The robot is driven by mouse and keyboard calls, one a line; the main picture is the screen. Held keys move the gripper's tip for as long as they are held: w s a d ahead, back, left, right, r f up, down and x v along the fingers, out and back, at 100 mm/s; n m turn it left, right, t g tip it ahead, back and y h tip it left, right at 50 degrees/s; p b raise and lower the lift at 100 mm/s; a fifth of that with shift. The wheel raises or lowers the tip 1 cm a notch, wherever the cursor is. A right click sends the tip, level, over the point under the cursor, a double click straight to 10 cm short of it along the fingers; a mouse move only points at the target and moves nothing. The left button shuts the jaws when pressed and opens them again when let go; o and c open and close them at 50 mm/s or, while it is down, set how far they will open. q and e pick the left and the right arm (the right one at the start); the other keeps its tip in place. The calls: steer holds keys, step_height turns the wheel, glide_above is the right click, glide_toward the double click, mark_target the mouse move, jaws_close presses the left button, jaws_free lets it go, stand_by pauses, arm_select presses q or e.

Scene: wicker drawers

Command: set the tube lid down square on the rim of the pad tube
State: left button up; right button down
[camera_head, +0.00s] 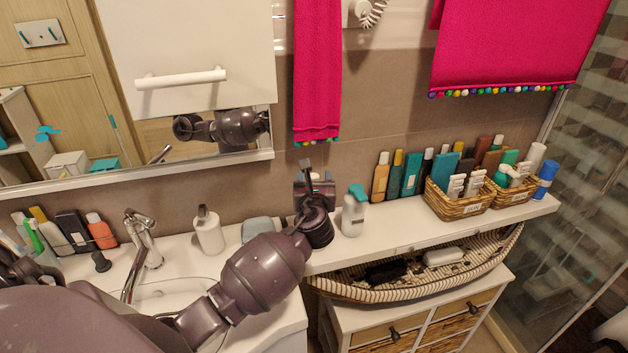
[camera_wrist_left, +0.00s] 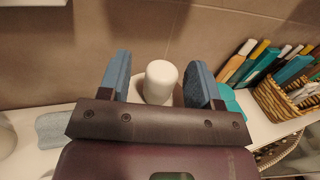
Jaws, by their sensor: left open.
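A white cylinder with a rounded top (camera_wrist_left: 160,80) stands upright between the fingers of my left gripper (camera_wrist_left: 163,72) in the left wrist view. It looks like the pad tube with its lid on top, but I cannot make out a seam between lid and rim. The fingers, with blue-grey pads, are spread, with a gap on each side of it. In the head view my left gripper (camera_head: 318,176) is above the white shelf, near the wall, and its wrist hides the tube. My right gripper is not in view.
A white bottle with a teal top (camera_head: 353,212) stands just right of my gripper. A grey-blue soap bar (camera_head: 257,229) and a white dispenser (camera_head: 208,231) are to the left. Wicker baskets (camera_head: 459,207) and several bottles fill the shelf's right part. A pink towel (camera_head: 317,70) hangs above.

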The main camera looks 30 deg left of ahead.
arm_select(q)
steer(key=v, duration=1)
steer(key=shift+s+d+b, duration=0.3)
